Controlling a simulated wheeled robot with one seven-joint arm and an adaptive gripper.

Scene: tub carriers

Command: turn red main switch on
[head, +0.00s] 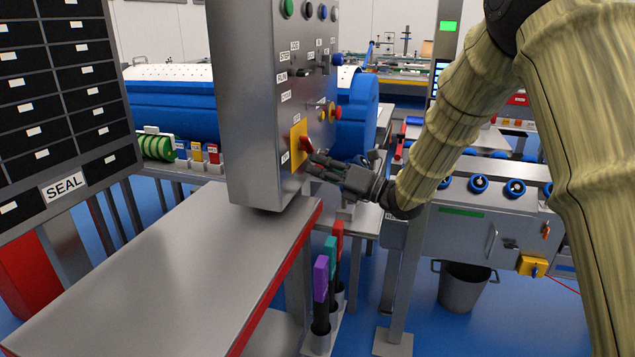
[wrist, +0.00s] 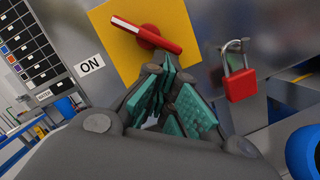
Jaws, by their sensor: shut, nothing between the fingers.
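The red main switch (wrist: 146,34) is a red handle with a white stripe on a yellow square plate (wrist: 190,14). In the wrist view the handle lies tilted, from upper left to lower right, and an ON label (wrist: 90,65) sits to its left. In the head view the switch (head: 306,144) is low on the grey cabinet's front. My gripper (wrist: 165,78) is shut and empty, with its fingertips just below the handle's hub. I cannot tell whether they touch it. In the head view my gripper (head: 312,162) is at the plate's lower right.
A red padlock (wrist: 240,84) hangs right of the plate. The grey cabinet (head: 243,100) carries several buttons and knobs above the switch. A grey table (head: 170,270) with a red edge stands below. Purple, teal and red handles (head: 321,278) stand upright beneath my gripper.

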